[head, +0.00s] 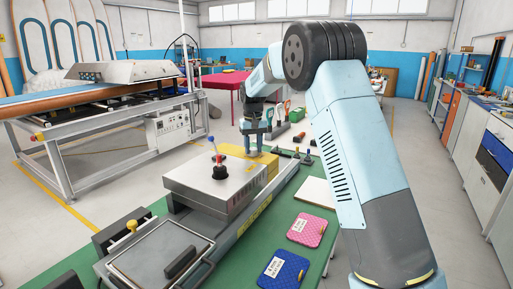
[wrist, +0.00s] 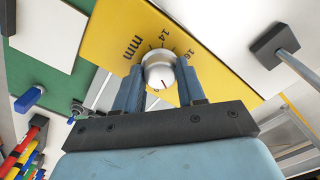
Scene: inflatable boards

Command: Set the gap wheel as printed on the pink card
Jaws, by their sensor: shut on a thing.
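The gap wheel (wrist: 158,72) is a silver-white round knob on a yellow scale plate (wrist: 105,30) in the wrist view. The plate is printed "mm", with 14 and 16 near the knob; other numbers are hidden. My gripper (wrist: 160,78) has its two blue fingers closed on either side of the wheel. A small dark mark shows on the knob, but which number it points to is unclear. In the head view my gripper (head: 251,148) is over the yellow housing (head: 265,163). The pink card (head: 307,230) lies on the green bench; its print is too small to read.
A blue card (head: 284,270) and a white board (head: 315,192) also lie on the green bench (head: 262,238). A steel box (head: 215,183) with a black knob and red-tipped lever stands left of the housing. Hand tools (head: 298,155) lie behind, to the right.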

